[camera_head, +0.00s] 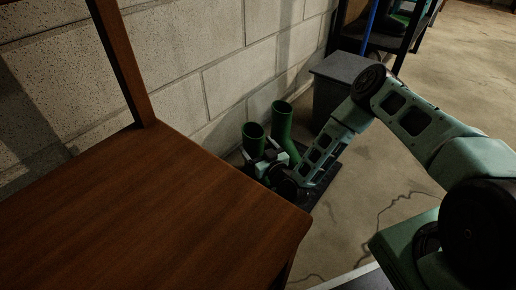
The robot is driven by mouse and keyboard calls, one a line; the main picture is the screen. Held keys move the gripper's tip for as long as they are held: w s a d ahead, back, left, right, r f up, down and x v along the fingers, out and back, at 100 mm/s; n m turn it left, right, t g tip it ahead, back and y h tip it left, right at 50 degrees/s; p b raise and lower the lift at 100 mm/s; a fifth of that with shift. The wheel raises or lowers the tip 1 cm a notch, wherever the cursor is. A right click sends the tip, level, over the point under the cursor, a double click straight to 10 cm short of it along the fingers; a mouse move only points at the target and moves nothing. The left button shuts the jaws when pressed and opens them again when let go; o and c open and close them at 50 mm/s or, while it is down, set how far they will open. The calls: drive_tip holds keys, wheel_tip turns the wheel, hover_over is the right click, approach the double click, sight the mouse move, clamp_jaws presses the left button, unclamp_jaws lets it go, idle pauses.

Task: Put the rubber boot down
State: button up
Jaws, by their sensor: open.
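Two green rubber boots stand upright close to the block wall, beyond the wooden table's right edge. The left boot (254,136) shows its open top and upper shaft, and its lower part is hidden behind my gripper. The right boot (282,125) shows more of its shaft, and its foot is hidden by my arm. My gripper (258,160) is low beside the left boot, with its pale fingers open. I cannot tell whether a finger touches the boot. The boots appear to be on a dark flat tray (324,176) on the floor.
A brown wooden table (150,215) with a raised post fills the left and front. A grey bin (330,92) stands against the wall behind my arm. A dark shelf with a blue pole (371,30) is at the back. Concrete floor (440,90) is open at the right.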

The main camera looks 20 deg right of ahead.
drive_tip(key=s+d+p, duration=0.2)
drive_tip(key=s+p, duration=0.3)
drive_tip(key=s, duration=0.6)
drive_tip(key=shift+s+d+p, duration=0.2)
drive_tip(key=shift+s+p, duration=0.15)
drive_tip(key=shift+s, duration=0.05)
